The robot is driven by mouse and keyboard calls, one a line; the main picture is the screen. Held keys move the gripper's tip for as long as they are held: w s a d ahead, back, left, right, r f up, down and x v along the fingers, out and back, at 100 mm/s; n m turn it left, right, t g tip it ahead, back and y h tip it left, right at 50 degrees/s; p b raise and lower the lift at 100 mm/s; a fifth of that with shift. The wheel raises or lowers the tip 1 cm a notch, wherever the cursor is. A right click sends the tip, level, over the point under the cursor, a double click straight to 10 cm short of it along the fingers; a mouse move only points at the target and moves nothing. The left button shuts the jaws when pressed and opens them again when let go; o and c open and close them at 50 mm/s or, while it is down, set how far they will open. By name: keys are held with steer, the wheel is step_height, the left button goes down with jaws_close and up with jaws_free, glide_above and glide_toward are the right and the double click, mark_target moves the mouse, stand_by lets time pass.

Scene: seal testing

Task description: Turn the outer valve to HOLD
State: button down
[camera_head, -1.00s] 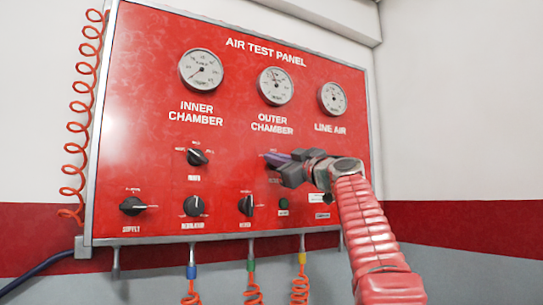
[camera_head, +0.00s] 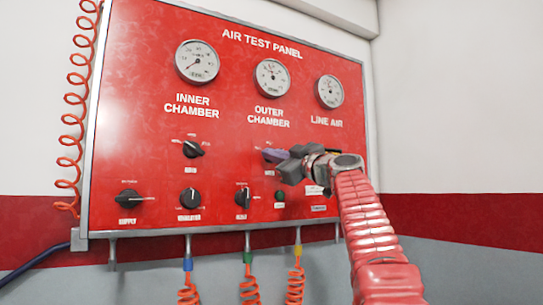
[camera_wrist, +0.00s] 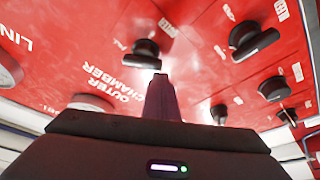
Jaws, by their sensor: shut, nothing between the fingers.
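The outer valve is a black knob (camera_wrist: 147,52) below the OUTER CHAMBER lettering in the wrist view. Small white labels sit around it; one seems to read FILL, the others are too blurred to read. My gripper (camera_wrist: 160,78) is shut and empty, its dark purple fingers pointing at the knob's edge. I cannot tell whether the tips touch it. In the head view my gripper (camera_head: 272,155) covers the outer valve's place under the outer chamber gauge (camera_head: 272,79), hiding the knob. The knob's exact setting cannot be made out.
The inner valve (camera_head: 193,149) is left of my gripper. Orange coiled hoses (camera_head: 248,285) hang below the panel.

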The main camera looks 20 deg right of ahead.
steer(key=n, duration=0.2)
steer(key=shift+d+f+n+g, duration=0.1)
steer(key=shift+f+n+g, duration=0.3)
steer(key=shift+d+f, duration=0.15)
steer(key=shift+f, duration=0.15)
steer(key=shift+y, duration=0.4)
steer(key=shift+w+d+f+n, duration=0.1)
steer(key=shift+d+f+n, duration=0.05)
steer(key=shift+n, duration=0.65)
steer(key=shift+d+f, duration=0.4)
steer(key=shift+d, duration=0.1)
steer(key=shift+a, duration=0.15)
stand_by(0.3)
